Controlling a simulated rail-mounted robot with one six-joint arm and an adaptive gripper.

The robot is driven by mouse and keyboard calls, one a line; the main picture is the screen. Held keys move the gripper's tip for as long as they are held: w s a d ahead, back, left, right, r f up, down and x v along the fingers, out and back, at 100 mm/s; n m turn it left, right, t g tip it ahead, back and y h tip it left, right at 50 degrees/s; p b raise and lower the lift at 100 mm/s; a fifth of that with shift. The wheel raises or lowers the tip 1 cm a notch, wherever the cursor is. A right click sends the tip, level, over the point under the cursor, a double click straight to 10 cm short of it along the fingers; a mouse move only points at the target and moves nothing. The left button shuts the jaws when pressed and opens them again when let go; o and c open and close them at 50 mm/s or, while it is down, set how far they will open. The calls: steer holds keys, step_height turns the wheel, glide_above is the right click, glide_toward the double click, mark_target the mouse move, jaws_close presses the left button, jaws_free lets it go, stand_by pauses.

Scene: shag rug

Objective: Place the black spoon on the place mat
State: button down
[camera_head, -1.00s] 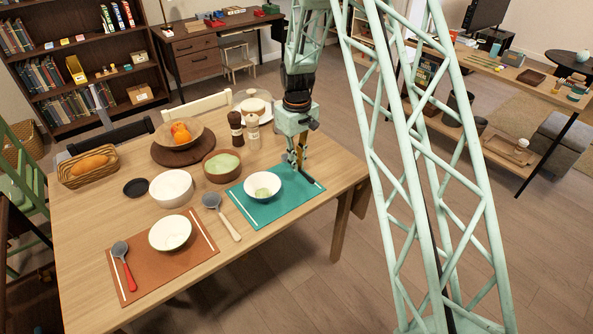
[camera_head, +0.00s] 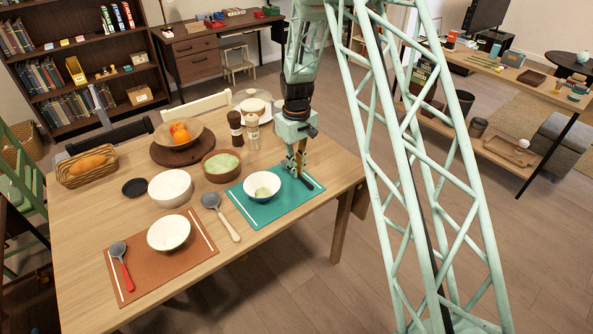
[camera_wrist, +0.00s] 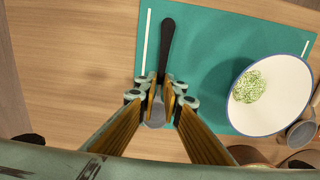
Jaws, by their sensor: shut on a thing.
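The black spoon (camera_wrist: 167,42) has a dark handle and a grey bowl end in the wrist view. My gripper (camera_wrist: 160,98) is shut on it near the bowl end. In the head view my gripper (camera_head: 300,174) is over the right end of the teal place mat (camera_head: 250,212), with the dark handle (camera_head: 308,182) showing to its right. In the wrist view the handle lies over the mat (camera_wrist: 205,60), beside and roughly along its left white stripe. I cannot tell whether the spoon touches the mat. The fingers hide part of the spoon.
A white bowl (camera_head: 262,186) with green contents stands on the teal mat, left of my gripper. A grey spoon with a pale handle (camera_head: 229,228) lies left of this mat. A brown mat (camera_head: 140,284) holds another bowl and a red-handled spoon. Two shakers stand behind.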

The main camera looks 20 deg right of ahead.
steer(key=shift+f, duration=0.1)
stand_by(0.3)
steer(key=c, duration=2.8)
jaws_free()
step_height(320, 180, up, 12)
steer(key=p, duration=0.2)
steer(key=shift+p, duration=0.35)
steer(key=shift+r, duration=0.3)
